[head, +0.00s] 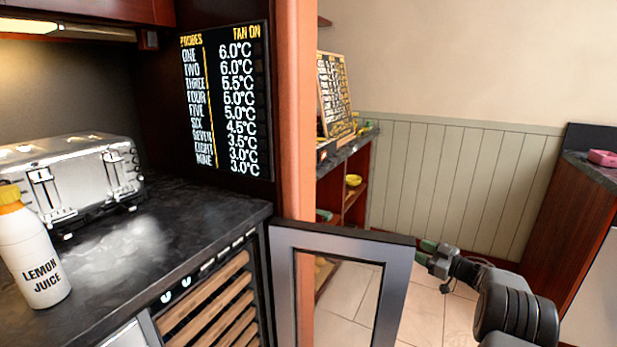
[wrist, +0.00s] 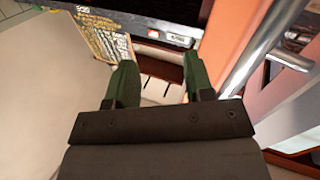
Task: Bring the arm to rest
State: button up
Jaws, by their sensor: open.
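My gripper (head: 424,251) is at the right of the head view, beside the upper right corner of an open grey-framed door (head: 340,241). Whether it touches the door cannot be told. In the wrist view, the two green fingers of my gripper (wrist: 161,78) stand apart with nothing between them. My dark arm comes in from the lower right of the head view.
A dark counter (head: 190,225) at the left bears a toaster (head: 85,180) and a lemon juice bottle (head: 35,255). A wooden rack (head: 215,305) is below. Tiled floor (head: 440,310) shows beyond the door. A reddish cabinet (head: 570,220) stands at the right.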

jog(key=w+a+r+m+t+h+p, duration=0.1)
jog(key=a+r+m+t+h+p, duration=0.15)
jog(key=r, duration=0.55)
jog(key=w+a+r+m+t+h+p, duration=0.15)
jog(key=r+h, duration=0.25)
jog(key=r, duration=0.4)
jog(key=s+a+r+m+g+h+p, duration=0.3)
jog(key=s+r+m+h+p, duration=0.2)
jog(key=s+r+h+p, duration=0.45)
jog(key=s+a+g+y+p, duration=0.2)
jog(key=s+a+g+p, duration=0.2)
jog(key=s, duration=1)
jog(key=s+a+r+m+g+y+p, duration=0.1)
jog(key=s+a+g+p, duration=0.3)
jog(key=s+a, duration=0.5)
jog(key=s+g+y, duration=0.1)
jog(key=s+g, duration=0.1)
jog(key=s, duration=0.4)
jog(key=shift+a+r+m+g+y+p, duration=0.3)
jog(key=shift+a+g+y+p, duration=0.05)
jog(key=shift+g+y, duration=0.05)
